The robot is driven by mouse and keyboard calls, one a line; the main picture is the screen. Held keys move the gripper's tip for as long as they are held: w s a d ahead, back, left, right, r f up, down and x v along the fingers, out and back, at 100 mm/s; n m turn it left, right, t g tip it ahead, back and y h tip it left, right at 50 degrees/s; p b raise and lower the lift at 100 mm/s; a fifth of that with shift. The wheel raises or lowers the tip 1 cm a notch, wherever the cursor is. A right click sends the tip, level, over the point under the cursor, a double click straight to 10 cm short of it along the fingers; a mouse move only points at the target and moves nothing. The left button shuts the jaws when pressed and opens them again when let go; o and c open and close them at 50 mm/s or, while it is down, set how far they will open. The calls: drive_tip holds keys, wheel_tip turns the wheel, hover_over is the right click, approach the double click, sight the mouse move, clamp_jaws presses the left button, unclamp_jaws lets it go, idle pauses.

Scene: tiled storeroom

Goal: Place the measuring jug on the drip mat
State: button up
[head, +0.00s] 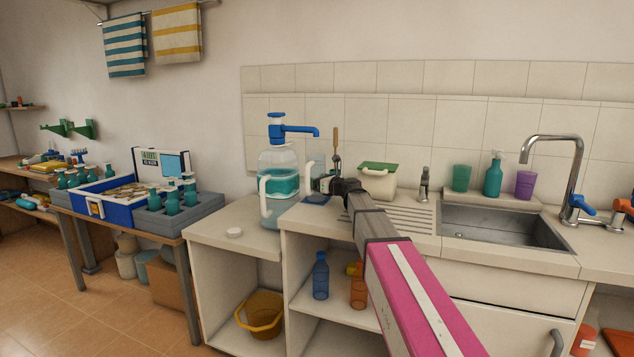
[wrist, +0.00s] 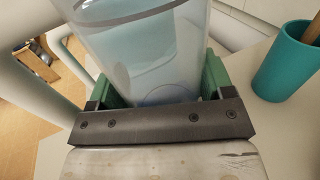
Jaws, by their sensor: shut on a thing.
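The measuring jug (head: 317,172) is clear and faintly blue. In the head view it appears upright under the dispenser's blue spout. My gripper (head: 337,187) reaches in from the right and is shut on it. In the wrist view the green fingers of my gripper (wrist: 160,80) sit on either side of the clear jug wall (wrist: 150,50). A blue-grey patch that looks like the drip mat (head: 317,199) shows at the jug's foot. I cannot tell whether the jug touches it. The near side of the jug's base is hidden in the wrist view.
A water dispenser (head: 280,160) with a blue pump stands just left of the jug. A teal cup (wrist: 285,68) with a wooden-handled tool stands close to the right in the wrist view. A white tub (head: 378,182) is behind my gripper.

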drive_tip(key=shift+f, duration=0.1)
drive_tip(key=o, duration=1)
drive_tip(key=shift+r, duration=0.2)
drive_tip(key=v, duration=1.2)
